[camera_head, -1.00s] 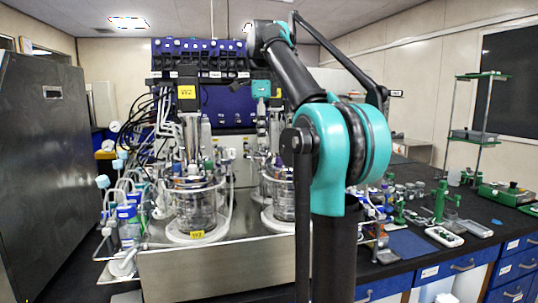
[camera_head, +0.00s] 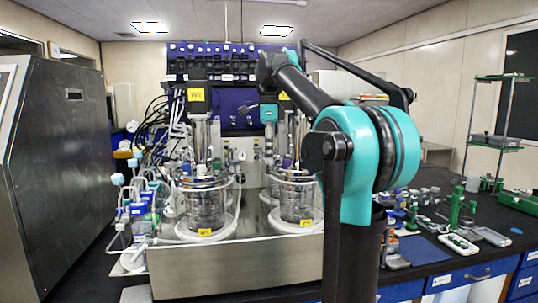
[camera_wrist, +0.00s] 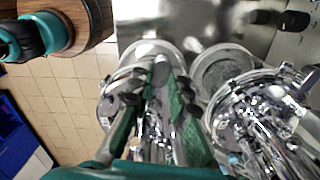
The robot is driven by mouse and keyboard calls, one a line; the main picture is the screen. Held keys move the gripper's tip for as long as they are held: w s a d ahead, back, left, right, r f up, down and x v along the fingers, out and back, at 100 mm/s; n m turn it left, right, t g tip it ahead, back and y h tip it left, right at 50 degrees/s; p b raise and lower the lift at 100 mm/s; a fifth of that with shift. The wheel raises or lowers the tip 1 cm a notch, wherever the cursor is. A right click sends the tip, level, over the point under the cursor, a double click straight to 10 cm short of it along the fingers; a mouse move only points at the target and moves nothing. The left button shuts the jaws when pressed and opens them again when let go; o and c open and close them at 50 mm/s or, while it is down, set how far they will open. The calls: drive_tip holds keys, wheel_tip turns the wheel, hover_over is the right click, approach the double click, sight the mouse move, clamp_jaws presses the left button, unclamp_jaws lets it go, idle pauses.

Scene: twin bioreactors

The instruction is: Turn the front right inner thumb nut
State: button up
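Two glass bioreactor vessels with crowded metal head plates stand side by side in the head view, the left vessel (camera_head: 206,208) and the right vessel (camera_head: 297,207). In the wrist view one metal head plate (camera_wrist: 112,88) lies under and between my fingers, and another head plate (camera_wrist: 245,105) lies to the right. My gripper (camera_wrist: 160,82) has green-padded fingers that reach over the first head plate. A gap shows between them, and I see nothing held. The thumb nuts are too small and cluttered to single out; the fingers cover part of the plate.
A steel housing (camera_head: 235,267) carries the vessels. Tubes and bottles (camera_head: 138,215) crowd the left side. Tall metal columns rise above the head plates. A dark bench (camera_head: 425,248) with green stands and small parts lies to the right.

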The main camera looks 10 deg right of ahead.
clamp_jaws()
drive_tip(key=n, duration=0.4)
drive_tip(key=shift+w+n, duration=0.1)
drive_tip(key=shift+n, duration=0.3)
drive_tip(key=n, duration=0.9)
drive_tip(key=shift+w+a, duration=0.1)
drive_tip(key=shift+a+n, duration=0.1)
drive_tip(key=shift+n, duration=1.9)
